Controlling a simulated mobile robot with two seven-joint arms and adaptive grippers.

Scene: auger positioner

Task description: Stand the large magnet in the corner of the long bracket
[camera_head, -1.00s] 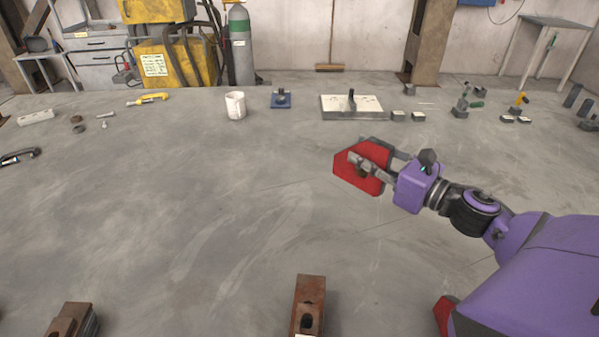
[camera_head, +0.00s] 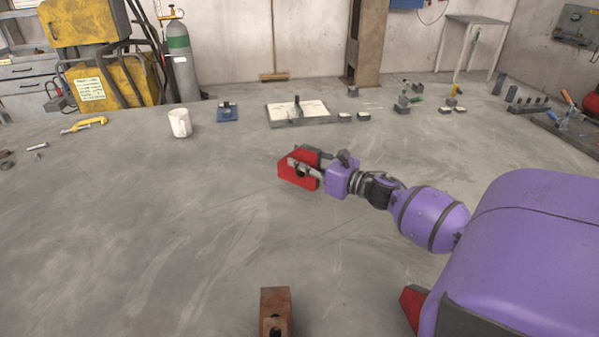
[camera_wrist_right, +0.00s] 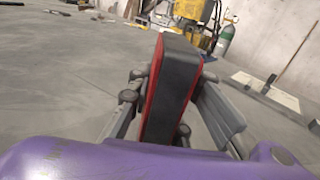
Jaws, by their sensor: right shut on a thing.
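The large magnet (camera_head: 294,172) is a red, angular block with dark edge faces. My right gripper (camera_head: 310,172) is shut on it, with a finger across its face. It appears held above the bench, but the exact height is hard to tell. In the right wrist view the magnet (camera_wrist_right: 172,85) stands between the gripper fingers (camera_wrist_right: 165,110), its dark edge towards the camera and red sides showing. I cannot clearly pick out the long bracket. A rusty brown steel piece (camera_head: 275,305) with a hole, cut off by the near edge of the view, may be part of it. My left gripper is out of view.
A white mug (camera_head: 180,123), a blue block (camera_head: 227,112), a pale plate (camera_head: 285,115) and several small fixtures stand along the back. A yellow clamp (camera_head: 84,125) lies at the left. The middle and left of the grey bench (camera_head: 140,230) are clear.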

